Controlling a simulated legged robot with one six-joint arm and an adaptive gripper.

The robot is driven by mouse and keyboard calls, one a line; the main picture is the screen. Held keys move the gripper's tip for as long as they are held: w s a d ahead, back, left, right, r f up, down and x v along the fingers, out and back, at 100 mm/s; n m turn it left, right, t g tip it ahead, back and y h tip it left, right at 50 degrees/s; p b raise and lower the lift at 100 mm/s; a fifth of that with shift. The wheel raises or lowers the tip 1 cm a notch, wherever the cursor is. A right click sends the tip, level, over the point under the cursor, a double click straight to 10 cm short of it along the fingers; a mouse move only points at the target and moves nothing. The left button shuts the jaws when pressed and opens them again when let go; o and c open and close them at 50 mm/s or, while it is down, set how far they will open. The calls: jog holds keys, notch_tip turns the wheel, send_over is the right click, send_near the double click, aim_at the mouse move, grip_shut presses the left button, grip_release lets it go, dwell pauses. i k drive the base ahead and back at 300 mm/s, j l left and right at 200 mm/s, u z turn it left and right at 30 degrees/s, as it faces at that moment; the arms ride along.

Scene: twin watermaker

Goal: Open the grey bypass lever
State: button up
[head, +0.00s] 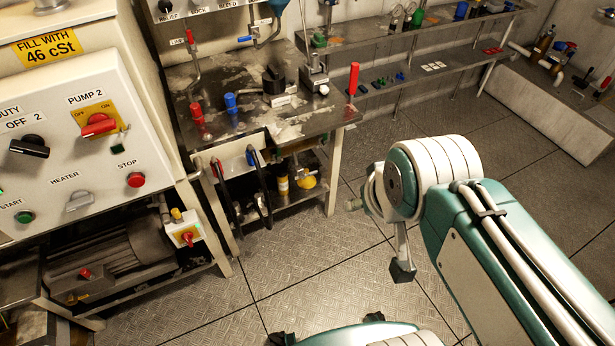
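I cannot pick out a lever marked as the grey bypass in the head view. Small grey metal fittings (327,12) show at the top edge, above the workbench (225,65), cut off by the frame. My arm comes in from the lower right. A dark-tipped part at its end (403,268), apparently my gripper, hangs over the open floor to the right of the bench. It is apart from every handle. The arm's end link hides much of it, so I cannot see whether the fingers are open or shut.
A white control panel (60,140) with a red pump switch (99,125) and a grey heater knob (79,201) stands at left. The bench carries red handles (354,78) and blue ones (231,102). Shelves (430,70) line the back. The plate floor (320,270) is clear.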

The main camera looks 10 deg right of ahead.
aim_at(301, 174)
jog(key=i+l, duration=0.2)
jog(key=l, duration=0.15)
jog(key=i+l, duration=0.15)
jog(key=l, duration=0.2)
jog(key=i+l, duration=0.2)
jog(key=l, duration=0.15)
jog(key=i+l, duration=0.15)
jog(key=l, duration=0.2)
